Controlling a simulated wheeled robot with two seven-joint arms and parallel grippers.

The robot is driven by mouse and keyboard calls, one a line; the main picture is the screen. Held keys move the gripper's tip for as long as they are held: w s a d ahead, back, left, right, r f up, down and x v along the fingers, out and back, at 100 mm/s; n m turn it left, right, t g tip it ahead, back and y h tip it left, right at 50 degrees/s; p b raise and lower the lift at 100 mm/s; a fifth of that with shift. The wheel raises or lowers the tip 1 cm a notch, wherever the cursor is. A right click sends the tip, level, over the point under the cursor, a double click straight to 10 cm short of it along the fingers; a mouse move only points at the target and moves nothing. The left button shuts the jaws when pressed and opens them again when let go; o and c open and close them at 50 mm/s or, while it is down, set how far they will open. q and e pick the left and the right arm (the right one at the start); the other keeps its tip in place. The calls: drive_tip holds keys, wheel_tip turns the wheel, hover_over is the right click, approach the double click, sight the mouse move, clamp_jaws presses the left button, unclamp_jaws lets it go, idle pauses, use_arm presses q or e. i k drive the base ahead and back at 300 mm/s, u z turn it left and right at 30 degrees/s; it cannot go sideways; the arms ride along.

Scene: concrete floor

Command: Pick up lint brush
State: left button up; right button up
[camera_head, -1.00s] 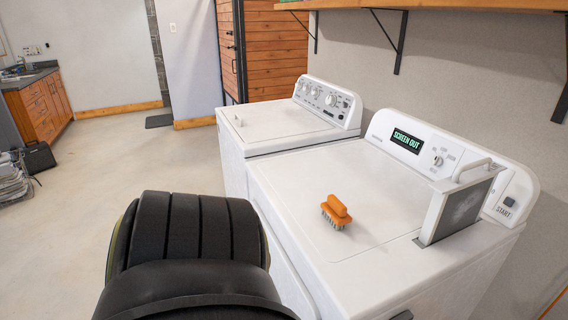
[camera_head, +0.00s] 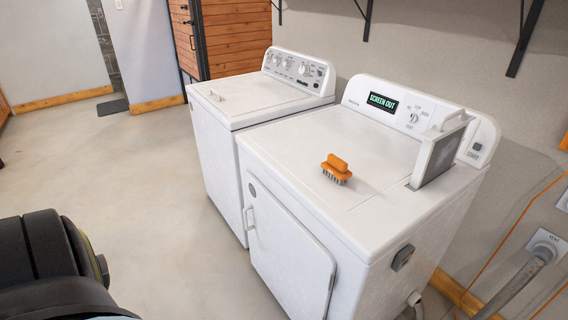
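The lint brush (camera_head: 336,168) has an orange handle and grey bristles. It rests bristles down on the white top of the dryer (camera_head: 290,160), the nearer of two machines. A lint screen (camera_head: 440,155) with a white frame stands upright out of a slot at the dryer's right side, apart from the brush. Part of my own dark arm fills the lower left corner, well away from the brush. Neither of my grippers shows in the view, and nothing touches the brush.
A white washer (camera_head: 262,95) stands left of the dryer. The dryer's display panel (camera_head: 383,102) reads "SCREEN OUT". Black shelf brackets (camera_head: 523,38) hang on the wall above. A grey hose (camera_head: 515,285) and an orange cord run at the right. The concrete floor (camera_head: 130,170) at left is clear.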

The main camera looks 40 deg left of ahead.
sight(335, 168)
drive_tip(key=u, duration=0.3)
drive_tip(key=i, duration=1)
